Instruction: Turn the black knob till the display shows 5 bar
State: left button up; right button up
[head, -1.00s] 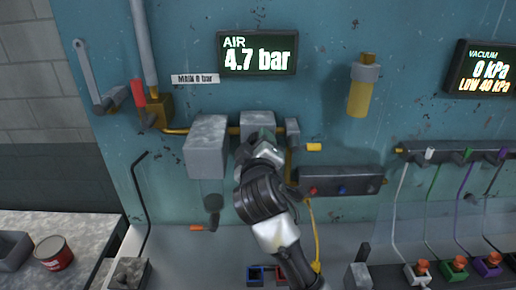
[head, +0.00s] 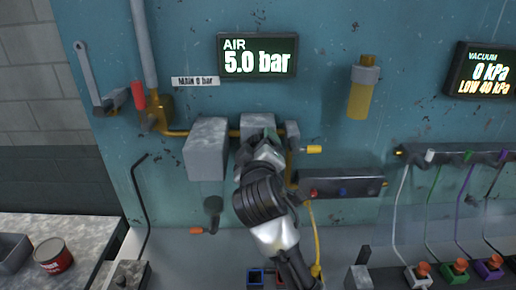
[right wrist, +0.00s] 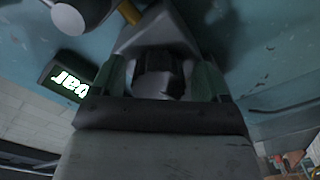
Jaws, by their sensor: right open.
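The air display (head: 257,56) on the teal panel reads 5.0 bar. My right gripper (head: 262,143) is up against the grey regulator block (head: 257,124) below the display and hides the knob in the head view. In the right wrist view the black knob (right wrist: 158,68) sits between the two open fingers of the right gripper (right wrist: 160,82), below the grey block's face. I cannot tell whether the fingers touch it. My left gripper is not in view.
A larger grey box (head: 206,149) is left of the regulator on the brass pipe. A yellow cylinder (head: 361,92) is at the right, above a dark manifold (head: 342,187). A vacuum display (head: 485,70) reads 0 kPa. A red can (head: 53,256) stands at lower left.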

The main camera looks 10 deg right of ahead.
jog(key=s+a+p, duration=0.1)
jog(key=s+a, duration=0.1)
jog(key=s, duration=0.8)
jog(key=shift+s, duration=0.35)
jog(key=shift+a, duration=0.1)
